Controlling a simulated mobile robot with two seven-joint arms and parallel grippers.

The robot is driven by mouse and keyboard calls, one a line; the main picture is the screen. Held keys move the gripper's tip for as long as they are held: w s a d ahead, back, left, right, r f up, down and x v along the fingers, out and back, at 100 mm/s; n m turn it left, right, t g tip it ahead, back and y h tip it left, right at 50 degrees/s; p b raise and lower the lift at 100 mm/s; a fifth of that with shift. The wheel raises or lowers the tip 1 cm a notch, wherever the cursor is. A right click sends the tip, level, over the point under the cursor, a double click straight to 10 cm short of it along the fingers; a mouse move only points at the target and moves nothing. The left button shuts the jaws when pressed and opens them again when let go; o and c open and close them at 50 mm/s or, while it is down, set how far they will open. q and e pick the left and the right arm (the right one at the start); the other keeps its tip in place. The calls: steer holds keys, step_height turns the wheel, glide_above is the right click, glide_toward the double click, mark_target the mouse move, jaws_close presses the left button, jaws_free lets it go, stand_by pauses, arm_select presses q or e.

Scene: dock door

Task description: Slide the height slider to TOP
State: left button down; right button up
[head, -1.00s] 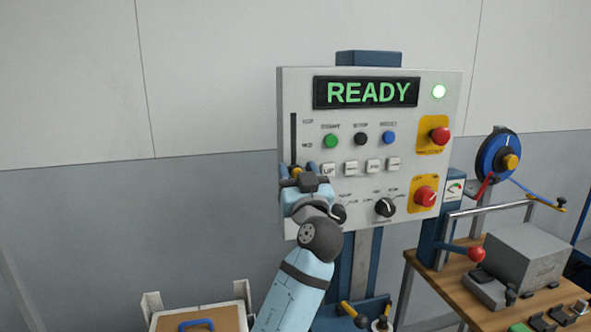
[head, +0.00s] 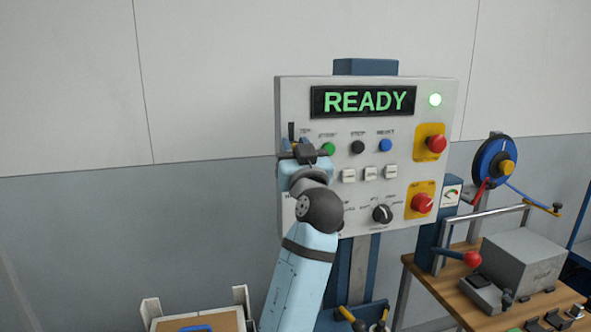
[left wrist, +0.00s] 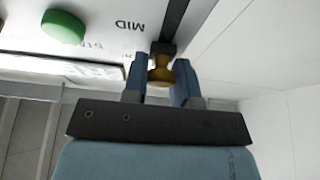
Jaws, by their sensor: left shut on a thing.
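The control panel (head: 440,110) stands upright, its display reading READY. The height slider's dark slot (head: 291,131) runs down the panel's left side. Only its upper end shows in the head view; the rest is behind my arm. My left gripper (head: 299,150) is at the slot, below its upper end. In the left wrist view, my left gripper (left wrist: 160,88) is shut on the slider's yellow knob (left wrist: 160,70), with a blue finger on each side. The slot (left wrist: 174,22) and the MID label show beside it. My right gripper is not in view.
The green button (head: 328,149) is close to the right of my left gripper. Black and blue buttons, a rotary knob (head: 382,214) and red stop buttons are further right. A wooden bench (head: 440,287) with a grey box stands at right. The wall left of the panel is bare.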

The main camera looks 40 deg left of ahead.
mark_target(291, 122)
arm_select(q)
step_height(291, 122, up, 2)
steer(key=shift+r, duration=0.75)
steer(key=shift+p, duration=0.3)
steer(key=c, duration=0.9)
jaws_free()
steer(key=shift+f, duration=0.15)
